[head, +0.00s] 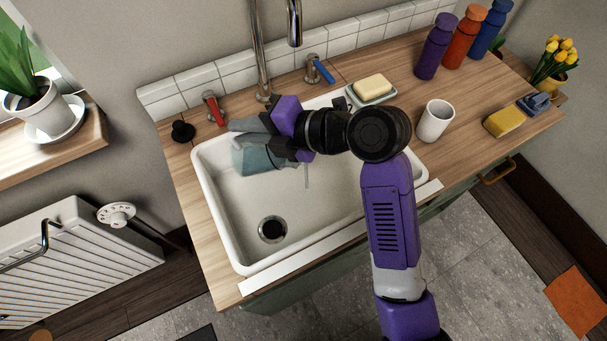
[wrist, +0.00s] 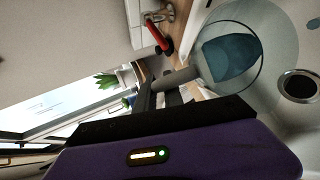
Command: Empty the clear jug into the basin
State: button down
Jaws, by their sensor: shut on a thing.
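The clear jug (head: 256,160) is tilted on its side over the white basin (head: 330,205), in the basin's back left part. It also shows in the wrist view (wrist: 282,45), where blue liquid (wrist: 232,57) is visible inside it. My gripper (head: 272,138) is shut on the jug; its fingers partly hide the hold. A thin pale streak (head: 307,176) hangs at the jug's right side over the basin; I cannot tell for sure if it is falling liquid. The dark drain (head: 272,229) is in the basin floor, also at the right of the wrist view (wrist: 299,86).
A tall tap (head: 259,50), a red-handled valve (head: 213,108) and a blue-handled valve (head: 318,70) stand behind the basin. A soap dish (head: 371,93), white cup (head: 434,121), yellow sponge (head: 503,121) and several bottles (head: 435,47) occupy the right counter.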

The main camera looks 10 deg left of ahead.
jog(key=shift+w+d+r+m+y+b, duration=0.15)
jog(key=shift+d+r+y+b, duration=0.4)
jog(key=shift+b, duration=0.85)
jog(key=shift+w+d+r+m+y+b, duration=0.15)
jog(key=shift+d+r+y+b, duration=0.4)
jog(key=shift+b, duration=0.85)
dwell(0.9)
jog(key=shift+s+f, duration=0.1)
jog(key=shift+f, duration=0.05)
